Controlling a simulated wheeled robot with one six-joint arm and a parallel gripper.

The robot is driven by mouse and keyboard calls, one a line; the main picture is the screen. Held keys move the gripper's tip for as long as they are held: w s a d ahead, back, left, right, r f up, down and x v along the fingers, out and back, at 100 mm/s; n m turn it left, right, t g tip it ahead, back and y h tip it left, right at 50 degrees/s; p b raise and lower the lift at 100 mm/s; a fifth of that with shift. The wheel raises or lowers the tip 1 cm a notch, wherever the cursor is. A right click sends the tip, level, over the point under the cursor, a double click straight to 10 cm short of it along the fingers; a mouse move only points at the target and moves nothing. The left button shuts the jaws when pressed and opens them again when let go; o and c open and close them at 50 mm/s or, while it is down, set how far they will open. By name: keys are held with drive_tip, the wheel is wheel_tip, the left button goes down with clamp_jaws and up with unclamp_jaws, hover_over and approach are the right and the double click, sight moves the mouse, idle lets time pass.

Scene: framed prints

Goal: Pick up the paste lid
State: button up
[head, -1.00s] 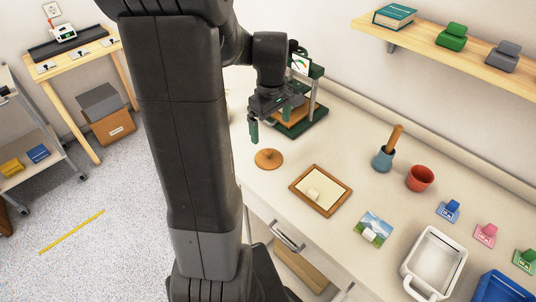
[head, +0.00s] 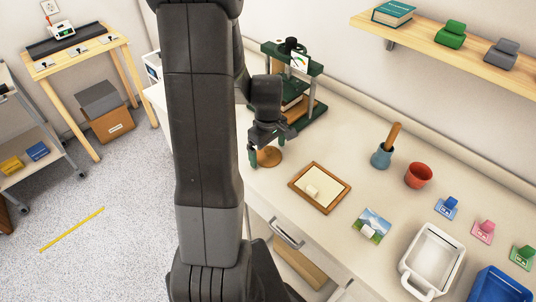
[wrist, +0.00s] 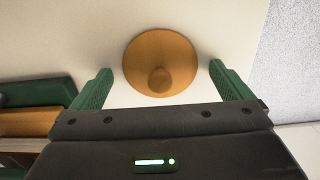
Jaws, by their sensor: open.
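The paste lid is a round orange-brown wooden disc with a small knob (wrist: 160,62), lying on the white bench. In the head view the lid (head: 269,156) is partly hidden behind my gripper (head: 268,152). In the wrist view my gripper (wrist: 158,88) is open, with its green fingers spread to the left and right of the lid's near part. The knob sits between the fingers, towards my palm. Nothing is held. I cannot tell the exact height of the fingertips above the bench.
A green press (head: 295,85) stands close behind my gripper. A wooden frame (head: 320,188) lies to the right, with a picture card (head: 372,224) beyond it. A blue-grey pot (head: 381,156) with a wooden handle and a red pot (head: 418,175) stand further right. The bench's front edge is near.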

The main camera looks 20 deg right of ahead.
drive_tip(key=c, duration=1)
drive_tip(key=shift+r, duration=0.1)
